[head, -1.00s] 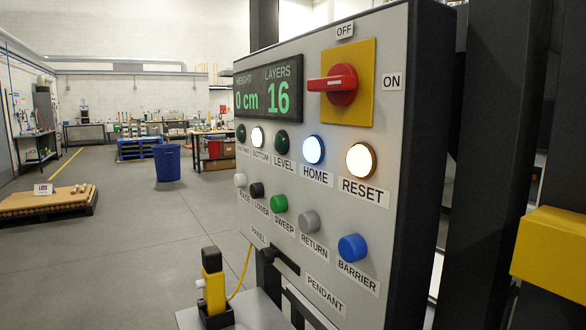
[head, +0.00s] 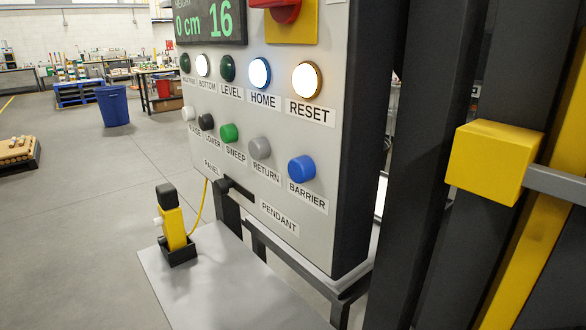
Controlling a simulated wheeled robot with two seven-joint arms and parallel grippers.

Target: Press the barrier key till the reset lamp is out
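The blue barrier key (head: 301,168) sticks out at the lower right of the grey control panel (head: 300,225), above its BARRIER label. The reset lamp (head: 306,79) is lit white inside an amber ring, above the RESET label. Neither of my grippers shows in the head view, and nothing touches the barrier key.
HOME (head: 260,72) and BOTTOM (head: 202,65) lamps are also lit. Return (head: 260,148), sweep (head: 229,133) and lower (head: 206,121) keys sit left of the barrier key. A yellow pendant (head: 173,222) stands on a grey shelf (head: 230,285). Dark posts and a yellow block (head: 490,160) stand right.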

